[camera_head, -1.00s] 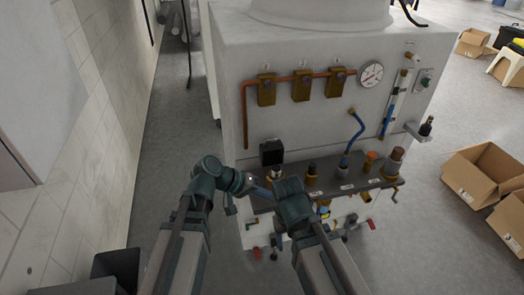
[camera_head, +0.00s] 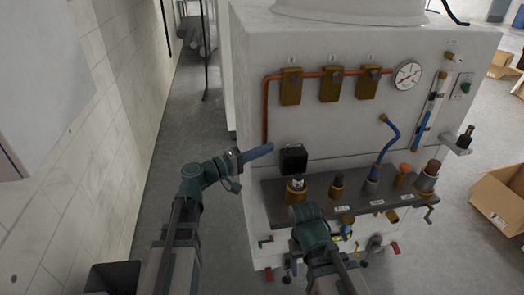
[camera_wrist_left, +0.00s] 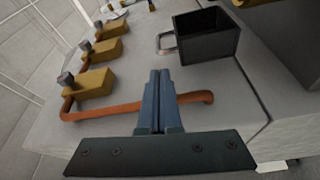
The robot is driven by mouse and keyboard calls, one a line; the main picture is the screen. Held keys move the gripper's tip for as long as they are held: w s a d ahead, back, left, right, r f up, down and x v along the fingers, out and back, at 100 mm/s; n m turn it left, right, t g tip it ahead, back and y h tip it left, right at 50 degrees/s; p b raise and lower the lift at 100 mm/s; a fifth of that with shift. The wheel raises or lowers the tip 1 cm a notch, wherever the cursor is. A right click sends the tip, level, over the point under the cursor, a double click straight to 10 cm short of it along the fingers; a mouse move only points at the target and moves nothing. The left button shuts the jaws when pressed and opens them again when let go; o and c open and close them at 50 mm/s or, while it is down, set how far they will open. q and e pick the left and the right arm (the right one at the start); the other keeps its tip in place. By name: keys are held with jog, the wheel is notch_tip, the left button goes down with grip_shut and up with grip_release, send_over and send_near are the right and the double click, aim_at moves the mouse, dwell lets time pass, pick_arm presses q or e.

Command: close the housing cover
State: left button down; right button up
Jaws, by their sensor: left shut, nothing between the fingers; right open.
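The housing looks like a small black box (camera_head: 293,158) on the machine's white front, below the copper pipe. In the left wrist view the box (camera_wrist_left: 215,45) shows an open side and a dark hollow, with a grey metal loop on its near edge. I cannot tell which part is its cover. My left gripper (camera_head: 262,150) is shut and empty, its blue fingers just left of the box and apart from it. The fingers also show in the left wrist view (camera_wrist_left: 158,85). My right gripper (camera_head: 312,228) is low in front of the shelf, its fingers hidden behind its wrist.
A dark shelf (camera_head: 386,200) with several fittings and a blue hose (camera_head: 391,145) runs below the box. A copper pipe (camera_head: 266,110) with brass blocks and a gauge (camera_head: 407,74) is above. Clear floor lies left, beside the wall. A cardboard box (camera_head: 500,205) is at right.

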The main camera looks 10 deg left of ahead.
aim_at(282, 151)
pick_arm(q)
jog(key=shift+x, duration=3.2)
pick_arm(e)
jog(key=shift+r, duration=0.2)
pick_arm(q)
jog(key=shift+s, duration=0.1)
pick_arm(e)
jog(key=shift+f, duration=0.1)
